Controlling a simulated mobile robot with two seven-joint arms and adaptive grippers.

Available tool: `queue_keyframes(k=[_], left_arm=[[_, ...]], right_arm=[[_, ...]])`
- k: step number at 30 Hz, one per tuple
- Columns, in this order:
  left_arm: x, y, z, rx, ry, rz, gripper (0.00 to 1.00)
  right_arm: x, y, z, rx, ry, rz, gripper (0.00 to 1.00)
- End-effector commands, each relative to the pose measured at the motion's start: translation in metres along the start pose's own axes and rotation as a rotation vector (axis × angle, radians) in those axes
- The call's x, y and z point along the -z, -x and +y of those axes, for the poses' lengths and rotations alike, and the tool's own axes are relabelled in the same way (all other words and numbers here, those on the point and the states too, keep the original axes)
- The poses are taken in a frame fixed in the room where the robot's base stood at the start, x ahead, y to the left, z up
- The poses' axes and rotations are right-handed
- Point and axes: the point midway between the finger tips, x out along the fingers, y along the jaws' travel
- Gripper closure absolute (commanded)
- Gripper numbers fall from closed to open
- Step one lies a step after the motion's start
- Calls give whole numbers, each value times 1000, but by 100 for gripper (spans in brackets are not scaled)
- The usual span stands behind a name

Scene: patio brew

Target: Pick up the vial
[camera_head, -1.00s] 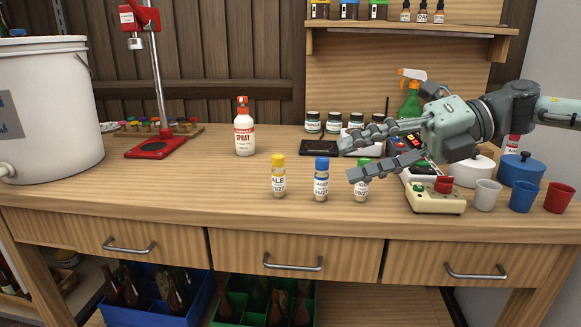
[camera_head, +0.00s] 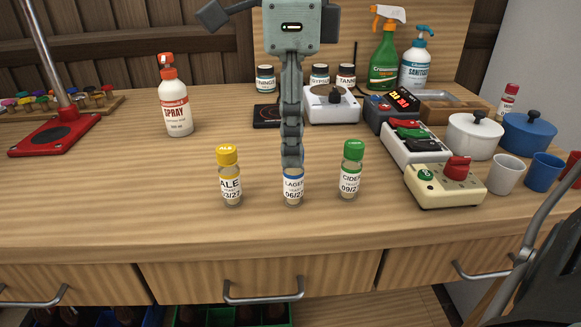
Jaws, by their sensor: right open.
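Three small vials stand upright in a row near the front of the bench. The ale vial (camera_head: 230,185) has a yellow cap, the lager vial (camera_head: 293,190) stands in the middle, and the cider vial (camera_head: 351,178) has a green cap. My right gripper (camera_head: 292,162) comes down from the top centre, open, with its fingers seen edge-on in line. The near finger hides most of the lager vial's blue cap. I cannot tell whether it touches. My left gripper is out of view.
A spray bottle (camera_head: 175,100) and a red stand (camera_head: 55,133) are at left. A cream box with a red knob (camera_head: 445,183), cups (camera_head: 504,174) and pots (camera_head: 473,136) crowd the right. The bench front is clear.

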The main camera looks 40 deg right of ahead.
Motion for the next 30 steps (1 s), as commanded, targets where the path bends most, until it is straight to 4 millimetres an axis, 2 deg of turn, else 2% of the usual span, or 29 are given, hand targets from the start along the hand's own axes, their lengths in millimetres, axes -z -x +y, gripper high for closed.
queue_keyframes(k=[8,16,20,26,30], left_arm=[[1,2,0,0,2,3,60],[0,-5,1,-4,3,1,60],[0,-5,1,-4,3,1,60],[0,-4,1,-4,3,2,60],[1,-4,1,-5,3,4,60]], right_arm=[[1,-30,1,-4,-2,1,52],[3,-68,2,-5,-2,0,52],[3,-76,2,-4,-1,-2,52],[3,-76,1,-4,-2,-3,52],[3,-76,1,-3,-2,-3,69]])
